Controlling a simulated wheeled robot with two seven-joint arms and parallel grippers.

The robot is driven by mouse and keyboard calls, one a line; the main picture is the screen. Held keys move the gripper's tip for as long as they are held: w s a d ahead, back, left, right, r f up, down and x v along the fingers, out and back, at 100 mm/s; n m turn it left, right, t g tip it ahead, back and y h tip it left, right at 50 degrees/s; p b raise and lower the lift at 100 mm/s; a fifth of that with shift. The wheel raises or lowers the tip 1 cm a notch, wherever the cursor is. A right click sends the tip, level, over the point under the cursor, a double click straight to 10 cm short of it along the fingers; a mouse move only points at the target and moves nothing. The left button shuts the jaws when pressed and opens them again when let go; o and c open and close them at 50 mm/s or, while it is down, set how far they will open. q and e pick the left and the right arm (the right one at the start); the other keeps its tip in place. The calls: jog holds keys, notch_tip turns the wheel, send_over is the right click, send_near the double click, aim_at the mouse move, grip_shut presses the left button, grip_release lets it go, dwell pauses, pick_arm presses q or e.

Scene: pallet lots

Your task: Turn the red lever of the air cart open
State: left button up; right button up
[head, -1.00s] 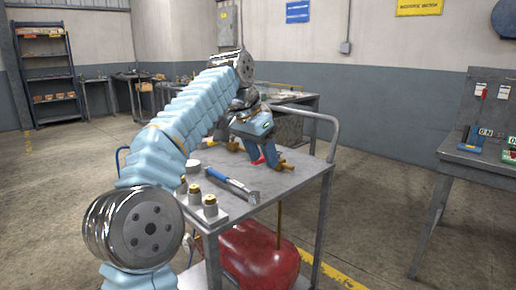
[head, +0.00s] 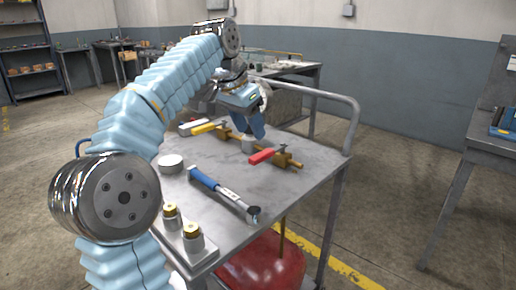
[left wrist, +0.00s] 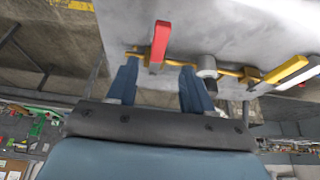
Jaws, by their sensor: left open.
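The red lever (head: 264,156) sits on a brass pipe (head: 292,163) on top of the grey cart (head: 300,182). In the left wrist view the red lever (left wrist: 159,42) lies across the pipe, roughly at a right angle to it. My left gripper (head: 257,128) is open and empty, a little behind and above the lever in the head view. In the left wrist view its fingers (left wrist: 158,86) are apart, with the lever ahead between their lines and not gripped. A yellow lever (head: 206,127) sits farther left along the pipe. My right gripper is not in view.
A grey cylinder (head: 248,145) stands between the levers. The cart's handle rail (head: 325,95) rises behind. A red tank (head: 265,262) is underneath.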

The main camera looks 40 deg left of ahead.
aim_at(260, 154)
pick_arm(q)
jog(key=x, duration=0.8)
jog(key=shift+f, duration=0.25)
grip_shut()
